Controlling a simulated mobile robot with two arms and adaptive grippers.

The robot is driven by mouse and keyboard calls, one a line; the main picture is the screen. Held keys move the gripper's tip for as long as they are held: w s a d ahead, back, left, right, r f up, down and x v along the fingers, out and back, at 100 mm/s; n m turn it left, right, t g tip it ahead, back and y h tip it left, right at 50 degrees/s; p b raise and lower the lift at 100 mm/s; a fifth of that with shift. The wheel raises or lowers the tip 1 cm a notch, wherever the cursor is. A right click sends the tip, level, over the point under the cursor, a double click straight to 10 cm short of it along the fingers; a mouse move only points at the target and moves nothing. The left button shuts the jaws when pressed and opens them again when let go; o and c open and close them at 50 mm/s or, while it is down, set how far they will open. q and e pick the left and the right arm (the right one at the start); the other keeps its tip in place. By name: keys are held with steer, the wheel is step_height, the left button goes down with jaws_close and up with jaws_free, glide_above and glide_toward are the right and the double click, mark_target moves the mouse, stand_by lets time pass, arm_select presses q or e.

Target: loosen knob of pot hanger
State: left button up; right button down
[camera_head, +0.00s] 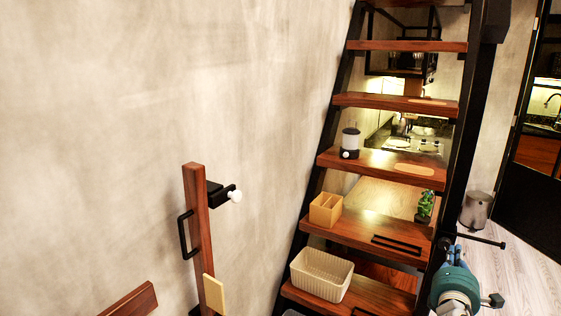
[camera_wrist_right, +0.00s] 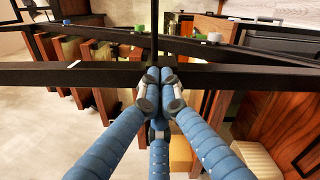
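A white round knob (camera_head: 236,196) sticks out from a black bracket (camera_head: 217,193) on a vertical wooden post (camera_head: 197,240) by the left wall; I cannot tell whether this is the pot hanger. My right gripper (camera_head: 458,252) is at the lower right, beside the stair's black side rail and far from that knob. In the right wrist view its blue fingers (camera_wrist_right: 160,76) come together in front of a black bar (camera_wrist_right: 70,75). They look shut, with nothing seen between them. A thin black rod (camera_head: 482,240) with a rounded end shows beside them. My left gripper is not in view.
An open stair with wooden treads (camera_head: 395,103) stands in the middle. It bears a lantern (camera_head: 350,143), a wooden box (camera_head: 325,209), a plant (camera_head: 426,206) and a cream basket (camera_head: 322,274). A bin (camera_head: 476,210) stands on the floor at right. Pale floor (camera_head: 525,285) is clear there.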

steer(key=shift+d+r, duration=0.15)
steer(key=shift+r, duration=0.2)
steer(key=shift+r, duration=0.1)
stand_by(0.7)
steer(key=shift+w+r, duration=0.1)
steer(key=shift+r, duration=0.1)
steer(key=shift+w+a+r+p, duration=0.3)
steer(key=shift+a+r+p, duration=0.55)
steer(key=shift+p, duration=0.6)
